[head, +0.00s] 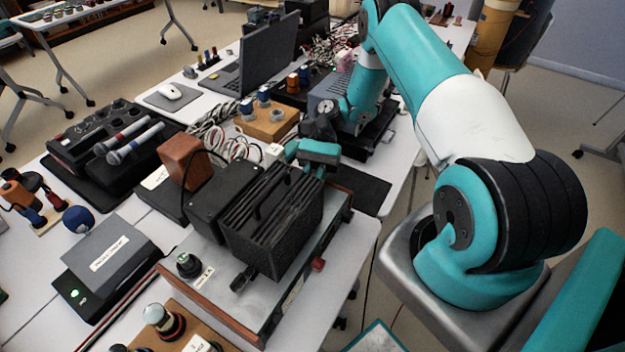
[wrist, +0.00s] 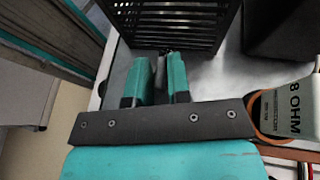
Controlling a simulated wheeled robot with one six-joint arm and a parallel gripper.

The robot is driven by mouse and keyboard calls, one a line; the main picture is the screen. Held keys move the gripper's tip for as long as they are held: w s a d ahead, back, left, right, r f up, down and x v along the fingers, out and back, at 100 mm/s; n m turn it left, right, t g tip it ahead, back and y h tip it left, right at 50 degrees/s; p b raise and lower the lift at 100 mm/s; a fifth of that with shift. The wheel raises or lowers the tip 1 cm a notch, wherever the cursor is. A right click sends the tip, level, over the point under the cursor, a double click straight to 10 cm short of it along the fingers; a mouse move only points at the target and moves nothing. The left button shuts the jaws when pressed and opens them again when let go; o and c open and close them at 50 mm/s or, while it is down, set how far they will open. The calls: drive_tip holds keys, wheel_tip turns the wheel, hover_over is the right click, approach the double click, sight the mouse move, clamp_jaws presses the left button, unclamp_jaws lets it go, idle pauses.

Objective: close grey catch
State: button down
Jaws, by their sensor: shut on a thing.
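My gripper (wrist: 163,80) shows in the wrist view with its two teal fingers on either side of a small grey piece, which looks like the grey catch (wrist: 160,72). The fingers are close together and shut on it. The catch sits at the foot of a black slatted box (wrist: 185,18); how far it is turned, I cannot tell. In the head view my gripper (head: 312,152) is at the far side of the black slatted box (head: 272,222). The catch is hidden there behind the box and the gripper.
The box stands on a grey metal plate (head: 215,292) with a wooden edge. A block labelled 8 OHM (wrist: 292,100) is close to my gripper's right side in the wrist view.

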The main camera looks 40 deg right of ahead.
drive_tip(key=shift+a+n+g+h, duration=0.1)
drive_tip(key=shift+n+g+h, duration=0.3)
drive_tip(key=shift+n+g, duration=0.25)
drive_tip(key=shift+n+g+h, duration=0.25)
drive_tip(key=shift+h, duration=0.05)
drive_tip(key=c, duration=1)
unclamp_jaws()
wheel_tip(320, 180, up, 9)
drive_tip(key=shift+r+p, duration=0.1)
drive_tip(key=shift+p, duration=0.55)
wheel_tip(320, 180, up, 11)
drive_tip(key=p, duration=0.9)
drive_tip(key=shift+p, duration=0.35)
drive_tip(key=shift+a, duration=0.1)
